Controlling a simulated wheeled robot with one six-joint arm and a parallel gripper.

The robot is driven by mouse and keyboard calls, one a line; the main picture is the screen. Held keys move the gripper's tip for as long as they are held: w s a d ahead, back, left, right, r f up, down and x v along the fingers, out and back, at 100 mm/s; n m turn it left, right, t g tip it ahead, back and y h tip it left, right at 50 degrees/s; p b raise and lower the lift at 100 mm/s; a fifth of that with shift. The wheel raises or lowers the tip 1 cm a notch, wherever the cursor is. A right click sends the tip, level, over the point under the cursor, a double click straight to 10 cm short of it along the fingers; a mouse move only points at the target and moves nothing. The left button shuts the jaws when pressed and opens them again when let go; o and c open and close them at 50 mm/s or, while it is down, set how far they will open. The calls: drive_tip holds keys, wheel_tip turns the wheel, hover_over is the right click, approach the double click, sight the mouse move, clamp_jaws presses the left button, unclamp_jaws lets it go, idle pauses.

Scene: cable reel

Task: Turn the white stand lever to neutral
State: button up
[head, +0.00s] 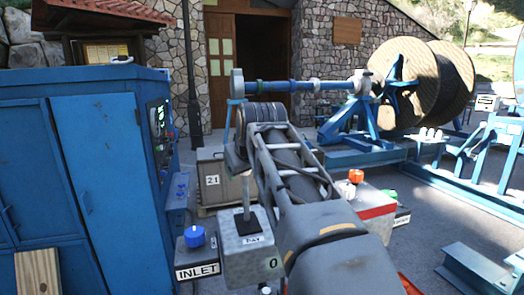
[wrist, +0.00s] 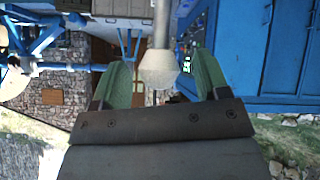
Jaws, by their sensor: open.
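The stand lever has a grey shaft (head: 246,187) rising nearly upright from a dark slot on top of a grey control box (head: 244,262). The box has a small label on its upper face and a "0" on its front. In the wrist view, which is upside down, the lever's whitish knob (wrist: 157,70) is between the two green fingers of my gripper (wrist: 160,60). Gaps show on both sides of the knob, so the gripper is open around it without visible contact. In the head view my arm hides the knob's surroundings, and the fingers are not clear.
A blue knob (head: 194,237) sits on the INLET box to the left. A box with an orange-red knob (head: 355,176) is right of my arm. A blue cabinet (head: 105,170) fills the left. A large cable reel (head: 409,80) stands back right.

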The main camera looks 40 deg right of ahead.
drive_tip(key=v, duration=1.3)
drive_tip(key=shift+d+f, duration=0.1)
